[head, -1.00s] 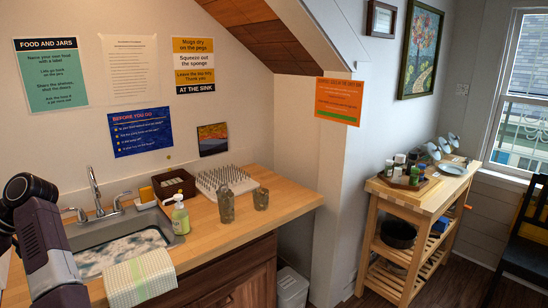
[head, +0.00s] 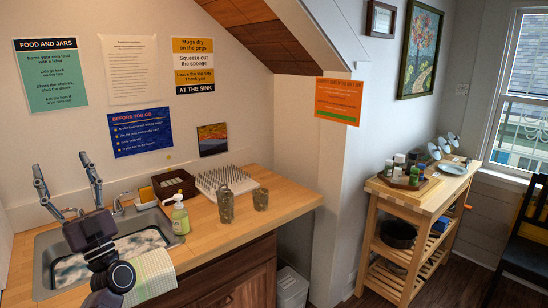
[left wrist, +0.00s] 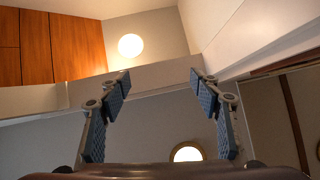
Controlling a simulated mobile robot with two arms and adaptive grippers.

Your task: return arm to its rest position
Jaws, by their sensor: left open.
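My left gripper (head: 61,162) stands upright in the head view, in front of the sink at the lower left, with its fingers pointing up and spread wide. Nothing is between the fingers. In the left wrist view, the two finger pads (left wrist: 160,84) are well apart with ceiling and wall behind them. My left wrist and forearm cover part of the sink and the counter's front edge. My right gripper shows in no view.
The sink (head: 40,287) holds foamy water. A towel (head: 152,274) hangs over the counter edge beside my arm. A soap bottle (head: 180,217), two glasses (head: 226,206) and a peg rack (head: 222,180) stand on the counter (head: 285,207). A wooden cart (head: 420,203) stands at the right.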

